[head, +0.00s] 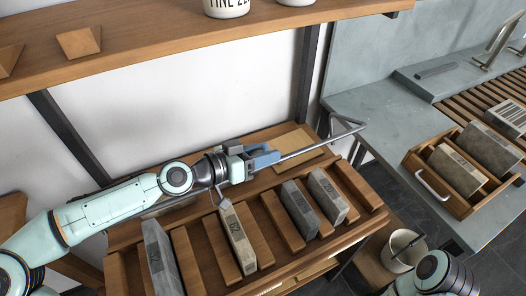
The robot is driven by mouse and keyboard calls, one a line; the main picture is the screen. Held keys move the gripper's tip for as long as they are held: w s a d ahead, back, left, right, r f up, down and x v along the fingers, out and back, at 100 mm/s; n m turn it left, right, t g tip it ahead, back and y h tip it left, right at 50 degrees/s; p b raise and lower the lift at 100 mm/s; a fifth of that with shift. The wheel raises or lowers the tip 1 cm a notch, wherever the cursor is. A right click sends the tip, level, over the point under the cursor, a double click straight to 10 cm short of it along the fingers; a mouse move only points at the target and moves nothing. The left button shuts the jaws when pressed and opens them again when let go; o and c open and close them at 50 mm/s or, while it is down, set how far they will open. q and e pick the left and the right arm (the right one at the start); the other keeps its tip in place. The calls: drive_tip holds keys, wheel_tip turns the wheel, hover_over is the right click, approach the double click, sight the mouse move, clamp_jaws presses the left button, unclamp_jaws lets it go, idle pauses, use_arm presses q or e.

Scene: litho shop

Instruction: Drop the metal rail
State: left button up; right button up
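The metal rail (310,147) is a thin grey bar above the back of the wooden rack (328,246), with a bent end at the right near the stone sink surround. My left gripper (264,157), with blue fingers, reaches in from the left and is closed around the rail at the back of the rack. The fingers and my arm hide part of the rail. Only a pale link of my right arm shows at the bottom right; its gripper is out of view.
Several numbered stone blocks (300,209) stand in the slots of the rack. A white bucket (402,252) stands below. A wooden shelf (180,40) spans the wall above my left arm.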

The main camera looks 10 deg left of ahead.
use_arm(q)
drive_tip(key=o, duration=0.3)
drive_tip(key=shift+a, duration=0.1)
drive_tip(key=p+v, duration=0.3)
drive_tip(key=v, duration=1)
drive_tip(key=shift+s, duration=0.1)
